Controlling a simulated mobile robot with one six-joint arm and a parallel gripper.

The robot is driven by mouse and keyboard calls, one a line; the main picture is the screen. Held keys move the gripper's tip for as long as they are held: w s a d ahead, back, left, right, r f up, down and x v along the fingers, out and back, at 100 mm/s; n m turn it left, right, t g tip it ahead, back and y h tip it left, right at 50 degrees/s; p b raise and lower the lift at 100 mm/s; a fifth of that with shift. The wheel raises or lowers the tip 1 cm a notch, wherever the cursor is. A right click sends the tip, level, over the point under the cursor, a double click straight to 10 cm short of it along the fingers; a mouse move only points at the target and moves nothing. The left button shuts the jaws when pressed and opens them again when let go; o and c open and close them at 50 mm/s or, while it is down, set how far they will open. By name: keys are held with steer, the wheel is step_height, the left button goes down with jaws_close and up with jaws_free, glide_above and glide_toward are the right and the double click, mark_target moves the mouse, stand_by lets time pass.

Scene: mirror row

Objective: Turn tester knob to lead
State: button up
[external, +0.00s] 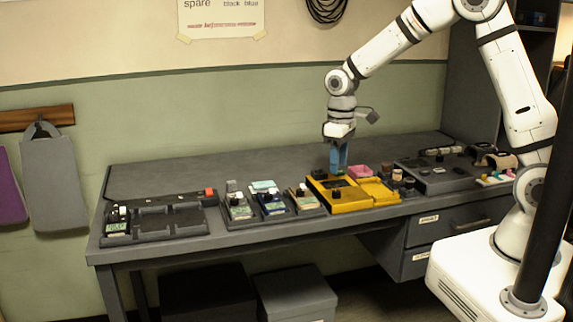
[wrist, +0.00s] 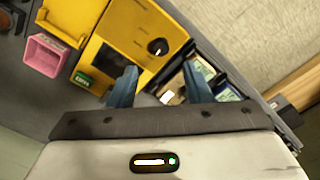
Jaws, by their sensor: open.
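The yellow tester (external: 345,197) stands near the front edge of the grey bench, right of the middle. It also shows in the wrist view (wrist: 95,55), with a dark screen and one black knob (wrist: 157,47) that has a light pointer mark. The knob shows in the external view (external: 337,194) too. I cannot read any labels around it. My gripper (external: 338,172) points down above the back of the tester. Its two blue fingers (wrist: 160,85) are apart and empty, and the knob lies beyond their tips in the wrist view, not between them.
Bare bench top shows behind the pedals.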

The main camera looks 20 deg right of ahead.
mark_target(337, 192)
step_height(337, 192, down, 8)
steer(key=shift+a, duration=0.1)
stand_by(0.4)
jaws_close()
stand_by(0.3)
